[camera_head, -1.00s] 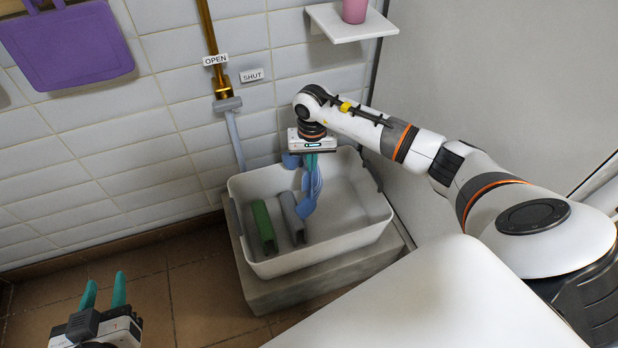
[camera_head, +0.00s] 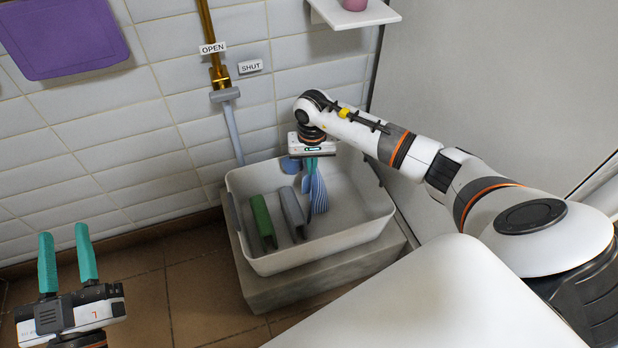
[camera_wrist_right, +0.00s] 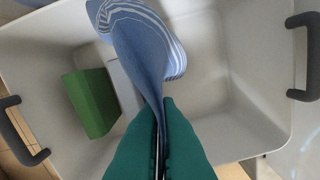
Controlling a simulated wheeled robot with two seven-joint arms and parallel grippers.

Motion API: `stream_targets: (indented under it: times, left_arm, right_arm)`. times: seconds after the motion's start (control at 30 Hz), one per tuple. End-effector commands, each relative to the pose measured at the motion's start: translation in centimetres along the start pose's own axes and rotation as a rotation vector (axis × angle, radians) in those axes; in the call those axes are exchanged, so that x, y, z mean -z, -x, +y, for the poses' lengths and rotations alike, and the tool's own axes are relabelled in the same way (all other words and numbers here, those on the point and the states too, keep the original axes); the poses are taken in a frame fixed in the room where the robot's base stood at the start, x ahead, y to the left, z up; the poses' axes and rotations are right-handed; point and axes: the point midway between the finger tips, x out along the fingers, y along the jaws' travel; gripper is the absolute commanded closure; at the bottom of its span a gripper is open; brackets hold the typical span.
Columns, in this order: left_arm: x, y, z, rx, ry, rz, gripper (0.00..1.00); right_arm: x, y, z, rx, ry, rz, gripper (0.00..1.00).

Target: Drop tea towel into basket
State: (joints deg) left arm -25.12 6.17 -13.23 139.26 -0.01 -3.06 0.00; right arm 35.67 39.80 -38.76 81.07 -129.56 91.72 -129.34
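The blue striped tea towel (camera_head: 317,187) hangs down inside the white basket (camera_head: 285,263). It also shows in the right wrist view (camera_wrist_right: 146,50), pinched between the teal fingers. My right gripper (camera_head: 311,163) is shut on the towel, above the basket's back part. In the wrist view my right gripper (camera_wrist_right: 160,115) points down into the basket (camera_wrist_right: 215,150). I cannot tell whether the towel's lower end touches the basket floor. My left gripper (camera_head: 67,265) is open and empty at the lower left, its two teal fingers pointing up, well away from the basket.
A green block (camera_head: 262,222) and a grey block (camera_head: 293,213) lie in the basket. The basket stands on a stone plinth (camera_head: 300,288) by the tiled wall. A lever and pipe (camera_head: 225,96) are behind.

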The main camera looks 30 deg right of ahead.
Motion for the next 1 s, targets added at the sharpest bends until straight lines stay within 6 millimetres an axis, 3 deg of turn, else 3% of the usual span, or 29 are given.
stream_targets:
  times: [0.13, 0.3, 0.5, 0.67, 0.87, 1.0]
  left_arm:
    - [0.01, -0.01, 0.00, 0.000, 0.000, 0.001, 0.64]
    - [0.02, -0.01, 0.00, 0.000, 0.000, 0.002, 0.64]
    - [0.04, -0.01, 0.00, 0.000, 0.000, 0.002, 0.64]
    - [0.06, -0.01, 0.00, 0.000, 0.000, 0.003, 0.64]
    - [0.07, -0.01, 0.00, 0.000, 0.000, 0.003, 0.64]
    - [0.08, -0.01, 0.01, 0.000, 0.000, 0.004, 0.64]
  right_arm:
    - [0.01, 0.01, 0.01, 0.000, 0.000, 0.000, 1.00]
    - [0.01, 0.02, 0.02, 0.000, 0.000, 0.000, 0.72]
    - [0.01, 0.02, 0.02, 0.000, 0.000, 0.000, 0.70]
    - [0.01, 0.02, 0.02, 0.000, 0.000, 0.000, 0.44]
    - [0.01, 0.02, 0.02, 0.000, 0.000, 0.000, 0.44]
    - [0.01, 0.02, 0.02, 0.000, 0.000, 0.000, 0.21]
